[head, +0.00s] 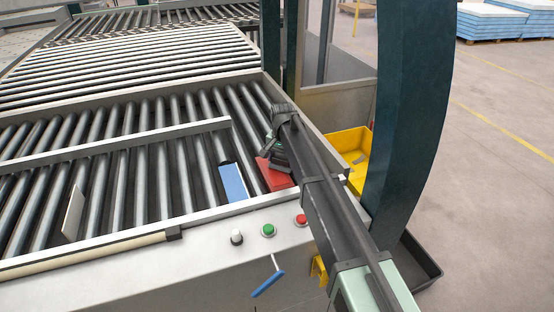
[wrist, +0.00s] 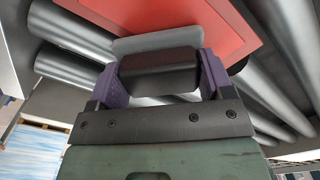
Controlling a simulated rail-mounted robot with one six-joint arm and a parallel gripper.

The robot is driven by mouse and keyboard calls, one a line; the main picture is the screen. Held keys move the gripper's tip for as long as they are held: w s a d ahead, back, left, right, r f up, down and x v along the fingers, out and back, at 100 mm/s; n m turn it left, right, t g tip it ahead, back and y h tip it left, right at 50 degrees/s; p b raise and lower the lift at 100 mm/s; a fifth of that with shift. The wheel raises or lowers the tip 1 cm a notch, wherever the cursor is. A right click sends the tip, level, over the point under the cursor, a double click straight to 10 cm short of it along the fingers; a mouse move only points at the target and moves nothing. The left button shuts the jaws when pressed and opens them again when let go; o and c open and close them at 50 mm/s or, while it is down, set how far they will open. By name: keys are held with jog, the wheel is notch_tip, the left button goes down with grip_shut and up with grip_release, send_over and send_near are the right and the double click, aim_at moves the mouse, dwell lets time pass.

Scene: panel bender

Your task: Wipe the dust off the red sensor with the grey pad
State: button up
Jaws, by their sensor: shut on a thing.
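My gripper (head: 276,150) is low over the rollers at the right end of the conveyor bed. In the wrist view its purple fingers (wrist: 157,78) are shut on the dark block-like handle of the grey pad (wrist: 158,45). The pad's light grey edge shows just beyond the handle. A flat-topped red piece, apparently the red sensor (head: 275,175), lies right by the gripper; it also fills the top of the wrist view (wrist: 205,18). The pad overlaps its near edge in that view. I cannot tell whether they touch. No dust can be made out on the visible red surface.
A blue-and-white plate (head: 233,182) lies just left of the red piece. A metal divider (head: 140,139) crosses the rollers. The front ledge carries a green button (head: 268,230) and a red button (head: 301,220). A yellow bin (head: 352,143) and dark post (head: 415,90) stand right.

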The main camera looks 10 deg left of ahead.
aim_at(261, 167)
jog(key=shift+w+a, duration=0.3)
jog(key=shift+w, duration=0.25)
jog(key=shift+w+a, duration=0.25)
jog(key=shift+w, duration=0.25)
jog(key=shift+s+a, duration=1.05)
jog(key=shift+a, duration=0.3)
jog(key=shift+s+a, duration=0.5)
jog(key=shift+a, duration=0.3)
jog(key=shift+s+a, duration=0.45)
jog(key=shift+a, duration=0.35)
jog(key=shift+r, duration=0.1)
notch_tip(261, 167, up, 6)
jog(key=p, duration=0.6)
jog(key=shift+d, duration=0.1)
jog(key=shift+w, duration=0.1)
notch_tip(261, 167, up, 3)
jog(key=p, duration=0.3)
